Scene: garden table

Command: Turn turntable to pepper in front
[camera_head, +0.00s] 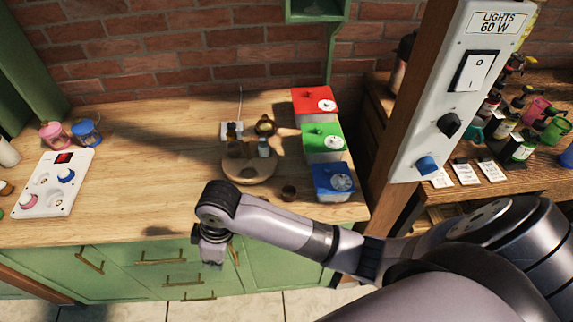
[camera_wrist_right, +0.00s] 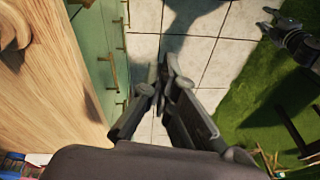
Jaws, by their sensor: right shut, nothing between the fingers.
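The turntable (camera_head: 247,176) is a round wooden disc on the counter, left of the colored boxes. Several small containers stand on it, including a small jar with a grey top (camera_head: 263,147) and brownish ones behind and beside it. I cannot tell which one is the pepper. My right gripper (camera_head: 212,262) points down in front of the counter's front edge, below and left of the turntable, apart from it. In the right wrist view its fingers (camera_wrist_right: 168,70) are together and empty. My left gripper (camera_wrist_right: 268,20) shows at the top right there, its fingers apart and empty.
Red (camera_head: 313,102), green (camera_head: 322,141) and blue (camera_head: 332,180) boxes line the counter's right side. A white control panel (camera_head: 52,184) lies at the left. The counter's middle is clear.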

